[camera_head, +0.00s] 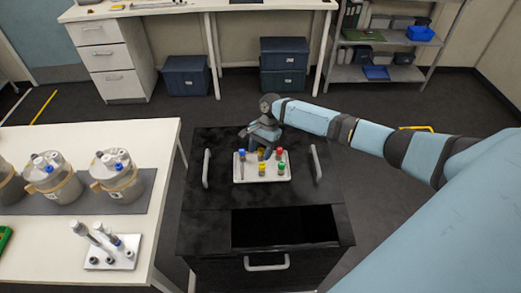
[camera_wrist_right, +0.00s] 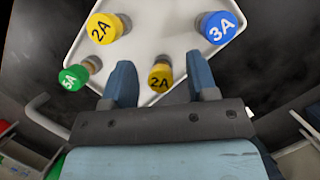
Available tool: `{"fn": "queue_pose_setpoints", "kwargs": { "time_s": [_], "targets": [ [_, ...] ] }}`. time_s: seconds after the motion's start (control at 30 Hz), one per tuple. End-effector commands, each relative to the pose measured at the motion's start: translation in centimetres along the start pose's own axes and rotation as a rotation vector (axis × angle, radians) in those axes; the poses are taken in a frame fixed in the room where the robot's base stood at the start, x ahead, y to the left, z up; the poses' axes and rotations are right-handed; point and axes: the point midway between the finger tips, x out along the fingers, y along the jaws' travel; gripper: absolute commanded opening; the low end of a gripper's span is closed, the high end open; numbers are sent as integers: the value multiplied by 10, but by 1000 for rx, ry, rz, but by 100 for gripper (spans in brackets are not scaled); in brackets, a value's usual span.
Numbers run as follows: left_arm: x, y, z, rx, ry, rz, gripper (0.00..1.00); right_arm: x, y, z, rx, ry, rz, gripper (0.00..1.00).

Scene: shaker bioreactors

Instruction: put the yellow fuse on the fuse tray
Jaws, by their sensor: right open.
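The white fuse tray (camera_head: 240,176) lies on the black cart and holds several fuses with coloured caps. A yellow fuse (camera_head: 262,168) stands at its near side; another yellow fuse (camera_head: 261,154) stands farther back, close under my right gripper (camera_head: 262,138). In the right wrist view my right gripper (camera_wrist_right: 160,78) is open, with a yellow "2A" fuse (camera_wrist_right: 161,77) between its fingers near the tray edge. A second yellow "2A" fuse (camera_wrist_right: 104,28) stands apart on the tray (camera_wrist_right: 160,35). Contact with the fingers is not visible. My left gripper is out of view.
Blue (camera_head: 242,155), red (camera_head: 279,153) and green (camera_head: 281,168) fuses stand close around on the tray. The cart (camera_head: 210,222) has raised handles at both sides and an open recess in front. A white table (camera_head: 30,265) with vessels and a small rack (camera_head: 108,252) stands left.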

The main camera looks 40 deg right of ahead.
Motion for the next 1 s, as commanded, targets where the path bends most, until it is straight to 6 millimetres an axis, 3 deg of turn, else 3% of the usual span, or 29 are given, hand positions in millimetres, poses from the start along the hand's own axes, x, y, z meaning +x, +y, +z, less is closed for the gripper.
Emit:
{"fn": "queue_pose_setpoints", "kwargs": {
  "time_s": [0.17, 0.5, 0.63, 0.8, 1.0],
  "targets": [
    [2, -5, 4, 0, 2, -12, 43, -21, -1, 0, -1, 2, -3, 53],
    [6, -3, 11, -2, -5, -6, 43, -98, 0, -1, 0, 2, -3, 53],
    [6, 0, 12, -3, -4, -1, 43, -120, 0, 0, -1, 1, -3, 53],
    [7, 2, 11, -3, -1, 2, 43, -135, 0, 0, 0, 0, -1, 53],
    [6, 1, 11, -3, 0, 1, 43, -138, 0, 0, 0, 0, 0, 53]
  ]
}}
